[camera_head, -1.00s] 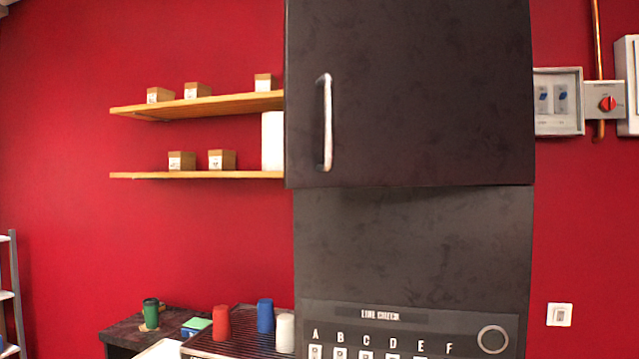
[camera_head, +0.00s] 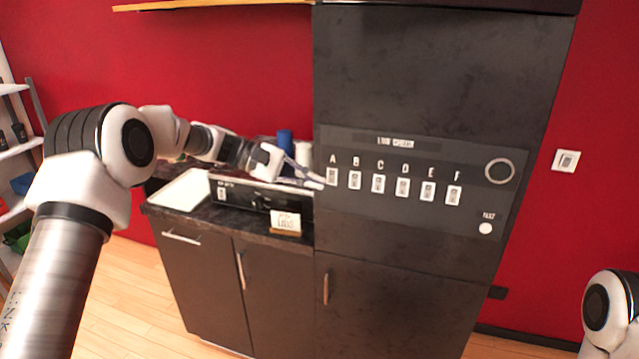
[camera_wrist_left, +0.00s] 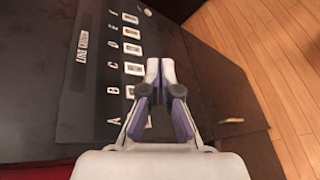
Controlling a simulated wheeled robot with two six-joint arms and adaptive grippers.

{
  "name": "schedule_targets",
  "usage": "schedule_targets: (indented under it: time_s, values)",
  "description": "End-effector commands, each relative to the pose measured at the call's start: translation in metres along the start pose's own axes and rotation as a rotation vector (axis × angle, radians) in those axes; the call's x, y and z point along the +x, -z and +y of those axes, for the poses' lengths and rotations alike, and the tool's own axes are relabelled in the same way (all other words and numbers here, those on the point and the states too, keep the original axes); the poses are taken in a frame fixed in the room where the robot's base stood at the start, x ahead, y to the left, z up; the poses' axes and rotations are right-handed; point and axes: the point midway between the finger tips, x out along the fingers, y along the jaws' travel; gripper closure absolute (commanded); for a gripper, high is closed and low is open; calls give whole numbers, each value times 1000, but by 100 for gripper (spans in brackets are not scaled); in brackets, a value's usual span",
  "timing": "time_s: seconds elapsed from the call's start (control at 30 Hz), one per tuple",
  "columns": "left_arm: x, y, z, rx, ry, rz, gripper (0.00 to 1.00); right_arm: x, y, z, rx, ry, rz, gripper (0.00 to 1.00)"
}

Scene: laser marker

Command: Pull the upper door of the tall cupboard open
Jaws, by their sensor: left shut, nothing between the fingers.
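The tall dark cupboard (camera_head: 440,80) stands in the middle of the head view. Only the bottom edge of its upper door (camera_head: 480,4) shows, along the top of the picture. The rest of that door and its handle are out of view. My left gripper (camera_head: 318,183) is shut and empty, in front of the panel with the row of switches A to F, close to switch A. In the left wrist view its fingers (camera_wrist_left: 160,68) are together, with the switch panel (camera_wrist_left: 95,60) beyond them. I cannot tell if they touch it. My right gripper is out of view.
A dark counter (camera_head: 225,216) with a white tray (camera_head: 185,190), a small sign (camera_head: 286,221) and a blue cup (camera_head: 285,140) stands left of the cupboard. A wooden shelf (camera_head: 200,4) is above. Wooden floor (camera_head: 130,290) is clear in front.

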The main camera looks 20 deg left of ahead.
Motion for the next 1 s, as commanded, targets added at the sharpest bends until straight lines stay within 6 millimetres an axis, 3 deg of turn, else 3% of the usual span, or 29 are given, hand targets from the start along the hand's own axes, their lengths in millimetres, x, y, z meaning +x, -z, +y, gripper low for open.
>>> schedule_targets:
  time_s: [0.03, 0.1, 0.13, 0.23, 0.3, 0.37, 0.57, 1.0]
  values:
    - [-37, -26, 56, 98, -85, -9, 100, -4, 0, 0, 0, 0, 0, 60]
    - [-88, -71, 121, 235, -190, -26, 100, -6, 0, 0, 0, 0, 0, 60]
    - [-110, -90, 144, 291, -229, -28, 100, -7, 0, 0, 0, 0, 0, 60]
    - [-168, -149, 195, 440, -323, -21, 100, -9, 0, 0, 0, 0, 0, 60]
    - [-193, -177, 213, 502, -358, -10, 100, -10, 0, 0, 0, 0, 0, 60]
    - [-204, -190, 220, 528, -373, -4, 100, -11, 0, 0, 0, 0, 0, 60]
    - [-193, -197, 229, 537, -376, -2, 100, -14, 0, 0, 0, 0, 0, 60]
    - [-110, -210, 257, 533, -376, -1, 100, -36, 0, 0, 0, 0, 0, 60]
